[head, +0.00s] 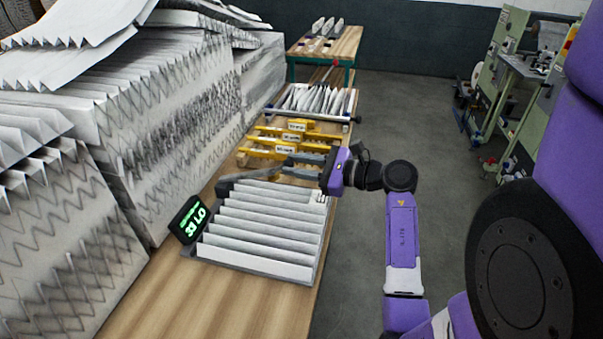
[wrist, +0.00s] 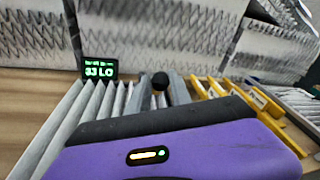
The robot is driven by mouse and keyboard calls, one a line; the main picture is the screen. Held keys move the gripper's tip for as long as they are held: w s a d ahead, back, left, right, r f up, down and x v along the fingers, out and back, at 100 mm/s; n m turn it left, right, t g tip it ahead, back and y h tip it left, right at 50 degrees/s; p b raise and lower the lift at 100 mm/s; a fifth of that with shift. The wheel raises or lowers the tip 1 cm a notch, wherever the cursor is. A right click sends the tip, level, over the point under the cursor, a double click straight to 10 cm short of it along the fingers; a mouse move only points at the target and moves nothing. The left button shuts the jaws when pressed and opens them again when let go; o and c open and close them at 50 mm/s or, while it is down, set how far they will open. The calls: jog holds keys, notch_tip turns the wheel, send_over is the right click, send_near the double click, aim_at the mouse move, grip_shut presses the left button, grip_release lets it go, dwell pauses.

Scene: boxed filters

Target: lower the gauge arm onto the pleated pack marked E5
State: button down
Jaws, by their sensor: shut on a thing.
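A pleated pack (head: 262,232) with white folds in a grey frame lies on the bench in the foreground of the head view; its folds also show in the wrist view (wrist: 95,103). A small tag (head: 320,197) sits at its far right corner, too small to read. The dark gauge arm (head: 240,181) runs along the pack's far edge. My gripper (head: 284,166) is shut on the arm's end; its black round knob (wrist: 160,80) shows between the fingers in the wrist view. I cannot tell whether the arm touches the pleats. The display (head: 190,220) reads 33 LO in green.
Yellow labelled pieces (head: 285,140) lie just beyond my gripper, close to the fingers. Another pleated pack (head: 312,99) lies farther along the bench (head: 215,300). Tall stacks of pleated filters (head: 170,110) line the left side. The floor (head: 420,130) to the right is clear.

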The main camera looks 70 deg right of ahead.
jog(key=shift+w+r, duration=0.1)
jog(key=shift+r, duration=0.25)
jog(key=c, duration=1.2)
grip_release()
jog(key=shift+f, duration=0.1)
jog(key=shift+o, duration=0.2)
jog(key=s+r+b, duration=0.1)
jog(key=s+b, duration=0.1)
jog(key=s, duration=0.5)
jog(key=shift+s+a, duration=0.35)
jog(key=shift+s, duration=0.05)
